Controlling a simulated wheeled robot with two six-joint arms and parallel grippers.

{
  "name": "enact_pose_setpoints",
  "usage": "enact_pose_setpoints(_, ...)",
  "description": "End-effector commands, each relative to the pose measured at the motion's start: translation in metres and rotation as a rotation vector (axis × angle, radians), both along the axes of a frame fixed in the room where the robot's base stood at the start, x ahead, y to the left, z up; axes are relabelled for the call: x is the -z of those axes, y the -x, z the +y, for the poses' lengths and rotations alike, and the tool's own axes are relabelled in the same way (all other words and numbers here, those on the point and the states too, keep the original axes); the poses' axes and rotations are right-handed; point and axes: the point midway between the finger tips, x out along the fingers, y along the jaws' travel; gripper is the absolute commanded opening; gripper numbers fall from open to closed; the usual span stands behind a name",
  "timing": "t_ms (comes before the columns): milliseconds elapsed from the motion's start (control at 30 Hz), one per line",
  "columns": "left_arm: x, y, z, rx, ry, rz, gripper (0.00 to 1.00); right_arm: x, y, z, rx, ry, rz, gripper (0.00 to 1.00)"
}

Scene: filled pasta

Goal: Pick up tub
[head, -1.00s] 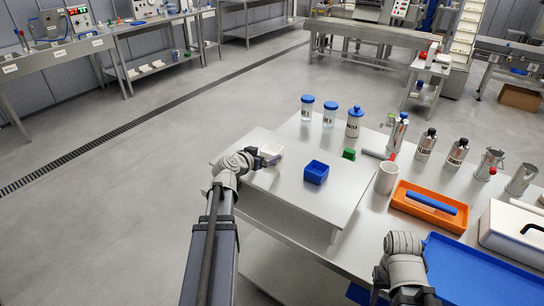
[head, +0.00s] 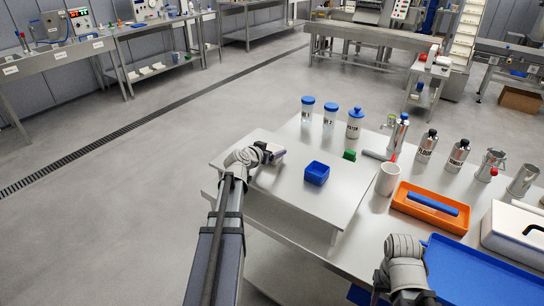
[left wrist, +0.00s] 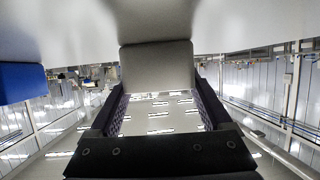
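My left gripper (head: 275,154) is at the left part of the raised light board (head: 320,205). In the left wrist view its two dark fingers (left wrist: 160,95) stand wide apart. A pale grey-white tub (left wrist: 157,65) is between their tips, close to both; I see no clear sign of the fingers pressing on it. In the head view my gripper mostly hides this tub. A blue tub (head: 316,173) sits on the board to the right, and shows at the left of the wrist view (left wrist: 20,82). My right arm is at the bottom right; its gripper is not visible.
To the right are a white mug (head: 389,179), metal bottles (head: 426,146), an orange tray (head: 408,207) holding a blue bar, and a blue tray (head: 470,275). The board's front is clear.

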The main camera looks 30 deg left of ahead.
Motion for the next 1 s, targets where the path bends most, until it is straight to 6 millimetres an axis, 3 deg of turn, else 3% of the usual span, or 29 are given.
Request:
enact_pose_setpoints(67, 0.000, 0.000, 0.000, 0.000, 0.000, 0.000, 0.59, 0.000, 0.000, 0.000, 0.000, 0.000, 0.000, 0.50)
enact_pose_setpoints(333, 0.000, 0.000, 0.000, 0.000, 0.000, 0.000, 0.29, 0.000, 0.000, 0.000, 0.000, 0.000, 0.000, 0.50)
enact_pose_setpoints(733, -0.006, 0.000, 0.000, 0.000, 0.000, 0.000, 0.28, -0.006, 0.000, 0.000, 0.000, 0.000, 0.000, 0.50)
enact_pose_setpoints(1000, -0.036, 0.000, 0.000, 0.000, 0.000, 0.000, 0.28, -0.036, 0.000, 0.000, 0.000, 0.000, 0.000, 0.50)
